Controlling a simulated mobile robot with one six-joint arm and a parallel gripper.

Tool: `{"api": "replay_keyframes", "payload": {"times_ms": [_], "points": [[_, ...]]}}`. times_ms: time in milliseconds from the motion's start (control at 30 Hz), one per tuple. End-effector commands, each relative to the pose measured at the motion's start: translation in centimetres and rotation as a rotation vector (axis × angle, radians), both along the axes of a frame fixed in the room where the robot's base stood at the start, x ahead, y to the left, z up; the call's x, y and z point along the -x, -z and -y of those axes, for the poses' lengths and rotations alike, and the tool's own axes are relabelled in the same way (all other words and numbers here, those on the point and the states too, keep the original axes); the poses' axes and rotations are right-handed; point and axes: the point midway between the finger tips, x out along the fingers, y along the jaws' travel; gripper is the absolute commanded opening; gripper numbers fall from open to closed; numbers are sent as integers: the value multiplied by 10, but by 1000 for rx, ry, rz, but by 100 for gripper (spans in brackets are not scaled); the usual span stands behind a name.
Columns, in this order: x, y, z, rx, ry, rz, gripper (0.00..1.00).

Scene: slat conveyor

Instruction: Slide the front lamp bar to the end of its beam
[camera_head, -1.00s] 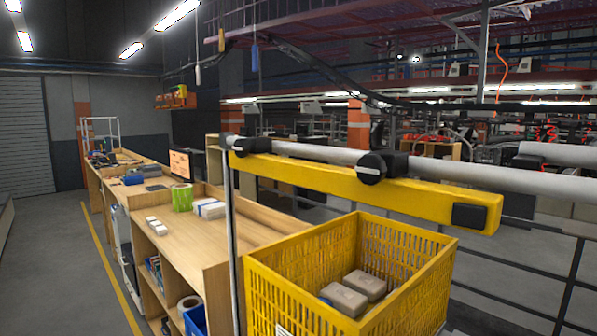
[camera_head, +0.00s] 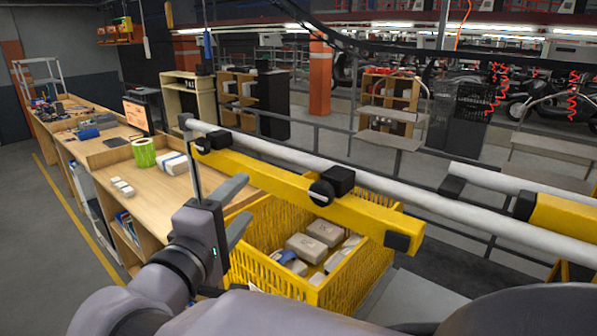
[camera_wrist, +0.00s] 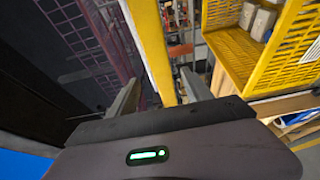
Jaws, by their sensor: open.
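A yellow lamp bar (camera_head: 275,181) hangs along a white round beam (camera_head: 400,194) in the head view. Black clamps join it to the beam, one near its left end and one mid-length with a round knob (camera_head: 321,191). A black block (camera_head: 397,242) sits on its right end. The bar's left end is close to the beam's left end. My gripper (camera_head: 242,207) is open, below and in front of the bar's left half. In the wrist view the yellow bar (camera_wrist: 155,55) runs between the directions of my two fingers (camera_wrist: 160,88); contact cannot be told.
A yellow crate (camera_head: 255,268) holding several boxes stands beneath the bar. A wooden workbench (camera_head: 150,186) runs along the left. At right is a second yellow bar (camera_head: 565,216) beside another beam (camera_head: 500,180). A thin post stands at the beam's left end.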

Motion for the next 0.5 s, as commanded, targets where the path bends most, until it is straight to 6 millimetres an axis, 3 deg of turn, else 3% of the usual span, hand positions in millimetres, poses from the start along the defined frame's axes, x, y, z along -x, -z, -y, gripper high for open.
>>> {"api": "replay_keyframes", "payload": {"times_ms": [200,500], "points": [[-58,-1,17,1,4,-1,58],[-99,-1,28,1,1,-1,58]]}}
